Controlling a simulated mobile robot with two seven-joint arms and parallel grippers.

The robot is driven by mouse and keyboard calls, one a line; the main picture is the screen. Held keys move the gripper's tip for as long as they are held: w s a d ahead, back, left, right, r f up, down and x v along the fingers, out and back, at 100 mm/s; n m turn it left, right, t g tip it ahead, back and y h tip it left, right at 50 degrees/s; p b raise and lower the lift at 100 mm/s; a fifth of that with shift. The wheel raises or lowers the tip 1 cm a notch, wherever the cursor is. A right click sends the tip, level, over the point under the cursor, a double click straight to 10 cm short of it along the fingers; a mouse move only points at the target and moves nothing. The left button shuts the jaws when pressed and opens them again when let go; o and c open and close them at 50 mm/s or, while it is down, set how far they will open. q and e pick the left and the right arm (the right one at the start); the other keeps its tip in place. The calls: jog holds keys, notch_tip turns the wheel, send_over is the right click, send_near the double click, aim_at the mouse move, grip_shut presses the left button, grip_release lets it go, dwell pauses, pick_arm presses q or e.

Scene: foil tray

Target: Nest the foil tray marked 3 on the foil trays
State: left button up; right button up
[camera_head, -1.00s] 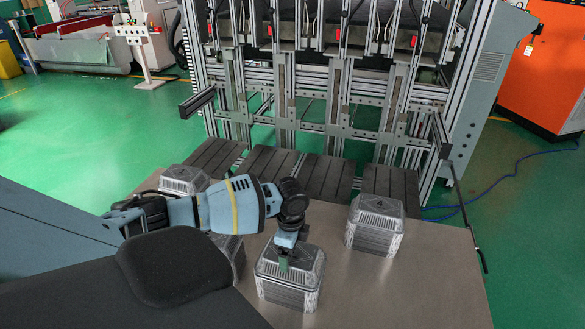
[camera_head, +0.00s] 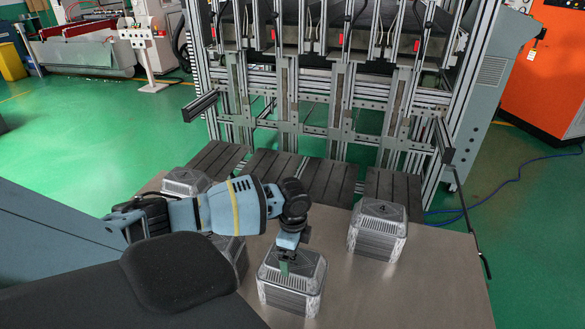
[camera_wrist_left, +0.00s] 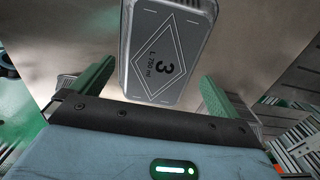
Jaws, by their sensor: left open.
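A silver-grey foil tray marked 3 (camera_wrist_left: 165,40) shows face-on in the left wrist view, between and beyond the two green fingers. In the head view my left gripper (camera_head: 284,267) is at the front foil tray stack (camera_head: 305,284), over its top; this appears to be where the tray marked 3 is. The left gripper (camera_wrist_left: 157,72) is open, a finger on each side of the tray's near end, with nothing held. I cannot tell whether the fingers touch it. Another foil tray stack (camera_head: 377,232), marked 4, stands to the right. My right gripper is not in view.
A foil tray stack (camera_head: 186,182) stands at the back left; another (camera_head: 236,258) is partly hidden behind my left arm. The brown table (camera_head: 420,285) is bare at the right. A metal frame machine (camera_head: 330,110) stands behind the table.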

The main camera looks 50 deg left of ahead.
aim_at(292, 259)
pick_arm(q)
notch_tip(292, 259, up, 6)
jog(key=shift+f, duration=0.1)
jog(key=shift+s, duration=0.1)
dwell(1.0)
